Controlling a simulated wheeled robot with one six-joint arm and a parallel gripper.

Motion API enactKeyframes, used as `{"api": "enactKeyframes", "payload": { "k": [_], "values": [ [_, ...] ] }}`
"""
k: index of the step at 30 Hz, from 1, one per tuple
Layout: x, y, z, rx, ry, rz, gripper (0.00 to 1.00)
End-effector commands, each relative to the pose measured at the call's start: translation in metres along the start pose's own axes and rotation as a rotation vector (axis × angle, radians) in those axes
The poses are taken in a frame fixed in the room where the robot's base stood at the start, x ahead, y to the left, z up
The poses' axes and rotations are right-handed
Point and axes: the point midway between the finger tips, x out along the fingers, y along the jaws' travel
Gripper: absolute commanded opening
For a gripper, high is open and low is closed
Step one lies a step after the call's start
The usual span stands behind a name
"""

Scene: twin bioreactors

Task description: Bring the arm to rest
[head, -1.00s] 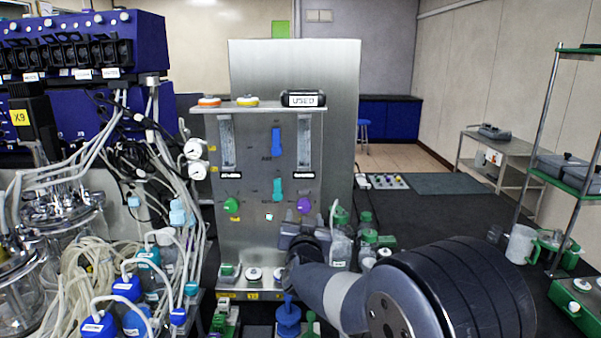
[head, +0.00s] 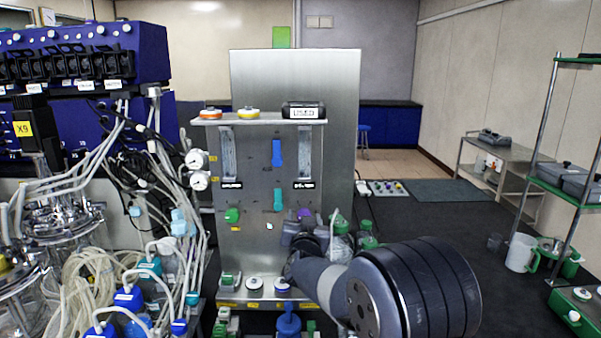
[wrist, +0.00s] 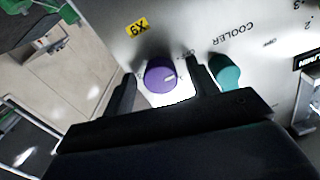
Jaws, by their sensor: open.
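My gripper (wrist: 163,85) is open, with one dark finger on each side of the purple knob (wrist: 160,75) in the wrist view. I cannot tell whether the fingers touch the knob or stand short of it. In the head view my gripper (head: 305,232) is in front of the steel control panel (head: 250,200), just below the purple knob (head: 305,213), and hides part of it. My arm reaches in from the lower right.
A teal knob (wrist: 225,72) is close beside the right finger in the wrist view. Green-capped bottles (head: 366,228) stand right of my gripper. Tubing and blue-capped bottles (head: 130,298) crowd the left.

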Motion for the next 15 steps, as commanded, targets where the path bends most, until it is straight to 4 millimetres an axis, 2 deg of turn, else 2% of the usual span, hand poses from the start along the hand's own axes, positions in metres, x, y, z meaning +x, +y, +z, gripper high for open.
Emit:
{"api": "enactKeyframes", "payload": {
  "k": [5, 15],
  "values": [
    [-0.018, -0.001, 0.001, -0.009, 0.001, -0.002, 0.56],
    [-0.074, 0.0, 0.001, -0.009, 0.001, -0.002, 0.56]
  ]
}}
